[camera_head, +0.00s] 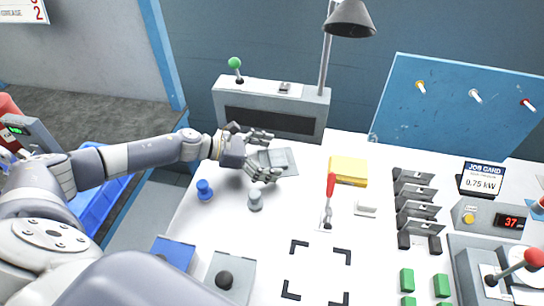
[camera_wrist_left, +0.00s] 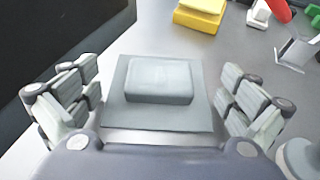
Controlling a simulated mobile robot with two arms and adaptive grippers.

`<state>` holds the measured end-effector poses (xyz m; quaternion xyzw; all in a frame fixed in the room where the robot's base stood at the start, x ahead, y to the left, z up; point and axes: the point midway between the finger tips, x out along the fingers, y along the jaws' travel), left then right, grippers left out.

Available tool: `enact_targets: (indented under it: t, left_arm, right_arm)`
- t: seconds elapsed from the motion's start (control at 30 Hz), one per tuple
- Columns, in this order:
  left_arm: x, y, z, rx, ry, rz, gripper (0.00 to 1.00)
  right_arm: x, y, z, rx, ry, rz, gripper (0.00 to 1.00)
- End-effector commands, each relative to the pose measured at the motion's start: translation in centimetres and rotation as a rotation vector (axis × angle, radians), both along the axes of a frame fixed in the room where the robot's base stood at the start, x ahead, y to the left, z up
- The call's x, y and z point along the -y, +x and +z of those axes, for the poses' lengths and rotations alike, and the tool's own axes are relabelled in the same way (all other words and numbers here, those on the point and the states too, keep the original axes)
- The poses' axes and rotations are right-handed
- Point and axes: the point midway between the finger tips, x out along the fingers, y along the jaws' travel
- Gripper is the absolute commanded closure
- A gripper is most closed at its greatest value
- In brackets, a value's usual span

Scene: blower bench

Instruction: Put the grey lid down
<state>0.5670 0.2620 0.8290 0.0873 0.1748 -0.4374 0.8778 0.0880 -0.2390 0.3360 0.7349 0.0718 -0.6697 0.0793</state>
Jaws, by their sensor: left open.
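The grey lid (camera_wrist_left: 115,112) is a flat square plate with a raised grey block (camera_wrist_left: 160,80) at its middle. It lies flat on the white bench (camera_head: 310,205), in front of the grey console, and also shows in the head view (camera_head: 289,162). My left gripper (camera_head: 266,154) is open over the lid's left part, one finger on the far side and one on the near side. In the left wrist view the fingers stand apart on either side of the raised block, with gaps to it. My right gripper is not in view.
A grey console (camera_head: 270,110) with a green-knobbed lever stands behind. A blue peg (camera_head: 204,190) and a grey peg (camera_head: 255,201) stand near the gripper. A yellow block (camera_head: 348,170) and a red-handled lever (camera_head: 329,195) stand to the right. A black-cornered square (camera_head: 317,272) marks clear bench in front.

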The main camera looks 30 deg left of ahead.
Motion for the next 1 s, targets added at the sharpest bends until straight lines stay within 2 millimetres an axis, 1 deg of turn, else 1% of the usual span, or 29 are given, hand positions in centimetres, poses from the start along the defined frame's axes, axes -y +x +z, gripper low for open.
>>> enact_targets:
  t: [0.2,0.23,0.3,0.6,0.7,0.8,1.0]
  left_arm:
    - [-0.1,0.0,0.6,0.000,0.000,0.001,0.00]
    - [-0.5,-0.3,0.4,-0.001,0.002,0.002,0.00]
    - [-1.5,-1.0,0.6,-0.002,0.002,0.004,0.00]
    - [-6.2,-4.6,3.0,-0.005,0.005,0.003,0.00]
    - [-7.4,-5.6,3.7,-0.005,0.004,0.002,0.00]
    - [-8.2,-6.2,4.3,-0.004,0.002,0.001,0.00]
    - [-8.8,-6.7,4.9,-0.001,0.001,0.000,0.00]
  right_arm:
    - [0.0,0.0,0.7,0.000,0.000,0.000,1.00]
    - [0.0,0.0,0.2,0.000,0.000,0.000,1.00]
    - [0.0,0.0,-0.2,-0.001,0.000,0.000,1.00]
    - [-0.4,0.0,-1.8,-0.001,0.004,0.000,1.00]
    - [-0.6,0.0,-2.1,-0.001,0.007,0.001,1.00]
    - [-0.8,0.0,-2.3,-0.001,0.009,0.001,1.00]
    - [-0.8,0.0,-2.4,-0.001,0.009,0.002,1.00]
